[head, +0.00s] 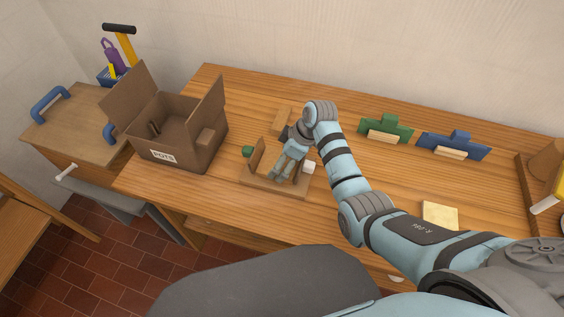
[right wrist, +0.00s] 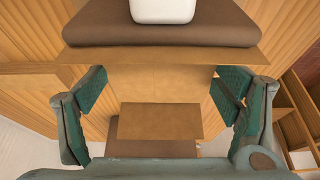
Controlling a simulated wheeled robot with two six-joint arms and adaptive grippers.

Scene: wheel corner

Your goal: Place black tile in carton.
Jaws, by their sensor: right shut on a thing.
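The brown carton (head: 163,158), marked POTS, stands with its flaps up at the left of the wooden table. I cannot make out a black tile in either view. My right gripper (head: 283,169) is over a low brown stand (head: 255,188) right of the carton, apart from it. In the right wrist view its fingers (right wrist: 160,95) are wide apart at either side of a flat tan piece (right wrist: 160,80) and shut on it; the exact contact is hard to see. A white block (head: 308,167) is beside the gripper. My left gripper is not in view.
A green block shape (head: 386,130) and a blue one (head: 455,146) stand at the back of the table. A yellow pad (head: 440,214) lies near the front right. A side cabinet (head: 75,135) is left of the carton. The table between carton and stand is mostly clear.

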